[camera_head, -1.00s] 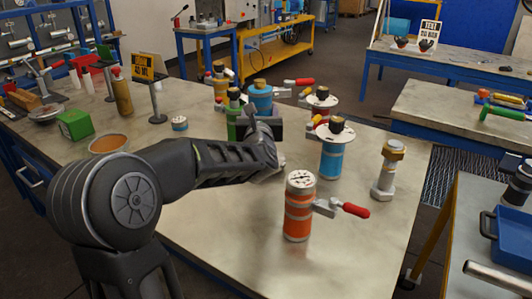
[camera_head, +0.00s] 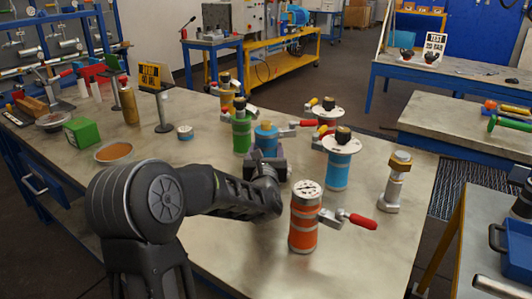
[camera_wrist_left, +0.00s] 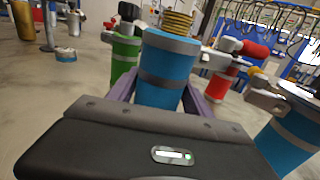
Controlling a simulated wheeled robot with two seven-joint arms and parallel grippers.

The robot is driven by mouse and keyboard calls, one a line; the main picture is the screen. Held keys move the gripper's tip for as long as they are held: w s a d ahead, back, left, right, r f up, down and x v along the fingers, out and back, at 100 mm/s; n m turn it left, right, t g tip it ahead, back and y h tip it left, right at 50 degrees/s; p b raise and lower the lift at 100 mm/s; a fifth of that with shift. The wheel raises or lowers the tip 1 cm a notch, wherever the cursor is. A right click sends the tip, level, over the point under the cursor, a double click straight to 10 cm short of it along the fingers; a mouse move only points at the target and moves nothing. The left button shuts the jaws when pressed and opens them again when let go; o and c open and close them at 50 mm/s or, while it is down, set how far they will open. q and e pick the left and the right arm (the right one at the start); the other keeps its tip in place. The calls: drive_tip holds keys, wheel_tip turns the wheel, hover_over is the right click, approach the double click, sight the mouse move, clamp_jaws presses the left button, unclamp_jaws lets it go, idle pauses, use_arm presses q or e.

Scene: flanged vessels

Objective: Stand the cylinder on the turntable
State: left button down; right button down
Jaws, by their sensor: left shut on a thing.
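My left gripper (camera_head: 265,168) is shut around a blue cylinder (camera_head: 266,137) with grey bands, over the middle of the table. In the left wrist view the blue cylinder (camera_wrist_left: 167,68) stands upright between the jaws, with a ribbed golden top. A valve with a red handle shows at its right. The cylinder's lower part is hidden by my gripper, so I cannot tell whether it touches the table. A low round tan-topped disc (camera_head: 113,152) lies at the left of the table; I cannot tell whether it is the turntable. My right gripper is out of view.
A green vessel (camera_head: 241,136) stands close behind the gripper. An orange vessel (camera_head: 303,230) with a red handle stands in front, and a blue flanged vessel (camera_head: 338,172) to the right. A bolt-like post (camera_head: 394,185) stands further right. A green box (camera_head: 82,131) is near the disc.

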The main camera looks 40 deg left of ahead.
use_arm(q)
drive_tip(key=shift+f, duration=0.1)
drive_tip(key=shift+f+b, duration=0.2)
drive_tip(key=shift+b, duration=0.1)
drive_tip(key=shift+c, duration=2.2)
unclamp_jaws()
drive_tip(key=shift+r+p, duration=0.15)
drive_tip(key=shift+p, duration=0.25)
drive_tip(key=b+v, duration=0.1)
drive_tip(key=v, duration=1.1)
drive_tip(key=shift+d, duration=0.1)
